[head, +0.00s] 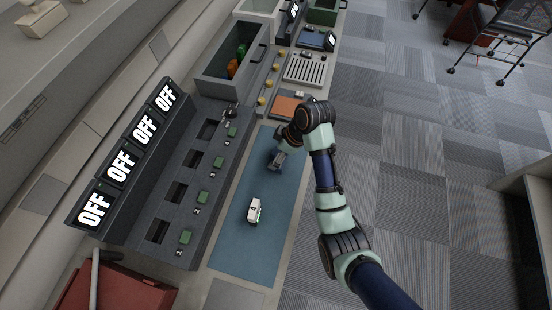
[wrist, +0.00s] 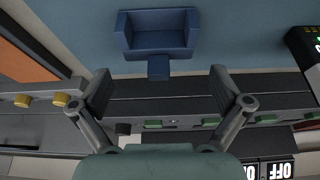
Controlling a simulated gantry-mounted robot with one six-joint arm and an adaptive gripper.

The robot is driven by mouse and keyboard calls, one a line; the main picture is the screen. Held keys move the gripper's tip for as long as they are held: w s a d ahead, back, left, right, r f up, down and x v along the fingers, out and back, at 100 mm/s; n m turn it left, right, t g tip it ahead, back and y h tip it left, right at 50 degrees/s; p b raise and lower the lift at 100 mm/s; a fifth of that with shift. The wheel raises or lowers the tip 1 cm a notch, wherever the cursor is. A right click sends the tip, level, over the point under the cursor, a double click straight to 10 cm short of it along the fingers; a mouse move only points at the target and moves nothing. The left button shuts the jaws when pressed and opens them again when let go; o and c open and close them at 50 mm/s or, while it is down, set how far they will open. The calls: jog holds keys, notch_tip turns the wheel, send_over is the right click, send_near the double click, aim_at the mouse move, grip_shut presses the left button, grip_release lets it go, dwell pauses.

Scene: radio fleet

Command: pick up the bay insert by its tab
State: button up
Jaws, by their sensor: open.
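The bay insert (wrist: 157,38) is a blue open box in the upper middle of the wrist view, lying on the blue mat. Its square tab (wrist: 158,67) sticks out from its near side, toward my gripper (wrist: 160,85). My gripper is open and empty, one finger to the left and one to the right of the tab's line. The tab appears just beyond the fingertips; I cannot tell the height gap. In the head view my gripper (head: 277,161) is over the mat's far part, and the insert is hard to make out there.
To the left is a dark bay rack with several OFF displays (head: 144,129). An orange pad (head: 286,107) and a grey bin (head: 217,75) are beyond. The mat's near part is clear.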

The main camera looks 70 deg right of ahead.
aim_at(275, 153)
jog(key=b+x, duration=0.1)
jog(key=x, duration=0.3)
jog(key=shift+w+d, duration=0.1)
jog(key=shift+w, duration=0.1)
jog(key=c, duration=1)
notch_tip(275, 153, up, 20)
jog(key=p, duration=1.2)
